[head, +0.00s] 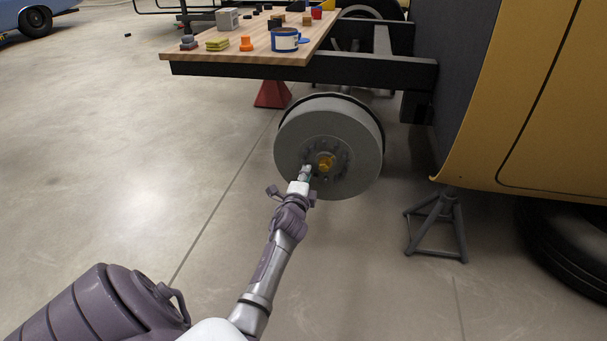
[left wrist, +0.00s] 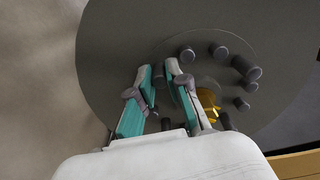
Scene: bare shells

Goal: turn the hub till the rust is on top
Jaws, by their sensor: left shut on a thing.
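The hub (head: 325,118) is a grey round drum under the dark frame rail, its face towards me. It fills much of the left wrist view (left wrist: 120,40). A gold-yellow cap (head: 326,162) sits at its middle, ringed by several dark studs (left wrist: 218,50). My left gripper (head: 306,172) is at the hub's face, left of and slightly below the cap. In the left wrist view its two fingers (left wrist: 158,74) are closed around a stud, which they mostly hide. I cannot make out a clear rust patch on the hub. My right gripper is not in view.
A wooden board (head: 345,18) with a mug, blocks and other small items lies above the hub. A grey jack stand (head: 438,225) stands to the right beneath the yellow body panel (head: 545,90). A red stand (head: 272,94) is behind.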

